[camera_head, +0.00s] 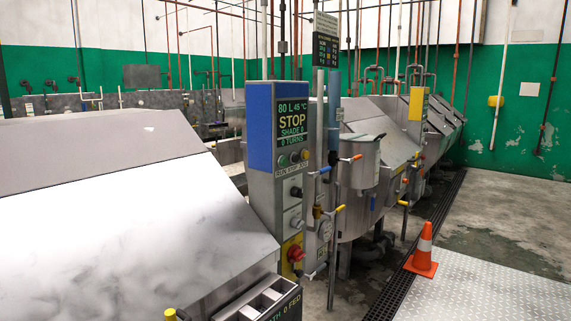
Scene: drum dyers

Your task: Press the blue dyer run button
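The blue dyer's control column (262,195) stands near the middle, with a blue-topped head (260,125). Its dark display (291,123) reads 80 L 45 °C, STOP, SHADE 0, 0 TURNS. Below the display is a row of small round buttons. The leftmost is the green run button (283,161), above a label that appears to begin with RUN. Two more buttons sit to its right. Nothing touches the buttons. A red knob on a yellow plate (292,256) is lower on the column. Neither of my grippers is in view.
A large sloped steel housing (130,210) fills the left foreground. A compartmented box (262,300) is at the bottom, in front of the column. Pipes with coloured valve handles stand right of the column. An orange cone (423,252) stands beside the floor drain (420,260); open floor lies right.

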